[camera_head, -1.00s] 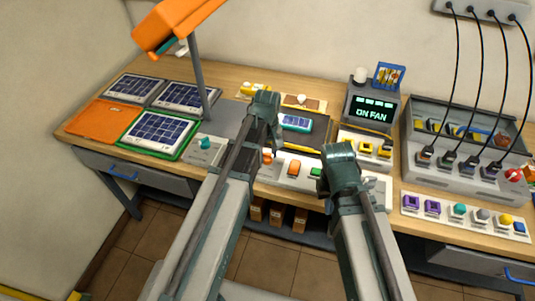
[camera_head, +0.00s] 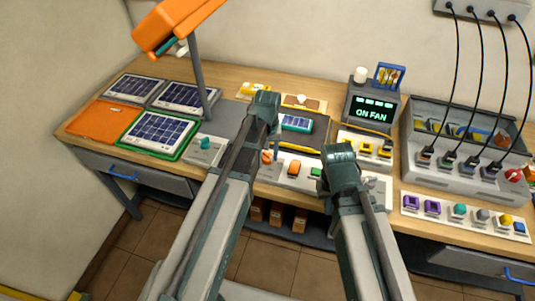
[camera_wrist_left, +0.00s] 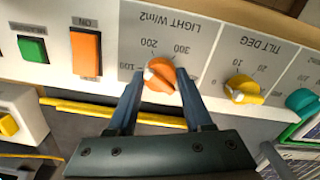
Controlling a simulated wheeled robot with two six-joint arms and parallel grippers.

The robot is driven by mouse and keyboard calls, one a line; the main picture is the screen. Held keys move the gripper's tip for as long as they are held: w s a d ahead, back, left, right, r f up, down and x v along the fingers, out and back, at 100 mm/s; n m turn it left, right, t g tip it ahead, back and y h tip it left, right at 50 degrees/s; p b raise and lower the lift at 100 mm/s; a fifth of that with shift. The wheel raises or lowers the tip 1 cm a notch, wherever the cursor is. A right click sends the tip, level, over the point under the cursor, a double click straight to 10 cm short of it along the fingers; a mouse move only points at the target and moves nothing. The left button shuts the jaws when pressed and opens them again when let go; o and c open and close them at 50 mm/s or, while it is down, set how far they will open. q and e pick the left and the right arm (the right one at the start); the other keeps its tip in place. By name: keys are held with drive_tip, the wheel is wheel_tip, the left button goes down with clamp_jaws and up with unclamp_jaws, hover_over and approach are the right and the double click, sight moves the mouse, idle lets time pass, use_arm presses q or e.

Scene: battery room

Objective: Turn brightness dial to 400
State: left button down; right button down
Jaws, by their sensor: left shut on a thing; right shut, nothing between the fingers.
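The orange brightness dial (camera_wrist_left: 161,73) sits on a pale panel marked LIGHT W/m2 in the left wrist view, where the lettering appears upside down. The marks 100, 200 and 300 are readable; no 400 mark is visible. The dial's white mark is on its left side, towards 100. My left gripper (camera_head: 274,143) reaches down to the panel in the head view. Its fingers are on both sides of the dial and shut on it. My right gripper (camera_head: 341,153) is shut and empty above the bench front, to the right.
A yellow TILT DEG dial (camera_wrist_left: 243,89), an orange switch (camera_wrist_left: 86,53) and a green button (camera_wrist_left: 32,49) flank the dial. A lamp (camera_head: 176,25) hangs over solar panels (camera_head: 157,131). A cabled grey unit (camera_head: 452,172) stands at right.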

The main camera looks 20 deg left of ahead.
use_arm(q)
drive_tip(key=m, duration=0.5)
drive_tip(key=shift+m, duration=0.3)
drive_tip(key=m, duration=1.3)
drive_tip(key=shift+m, duration=0.3)
drive_tip(key=m, duration=1)
drive_tip(key=shift+m, duration=0.4)
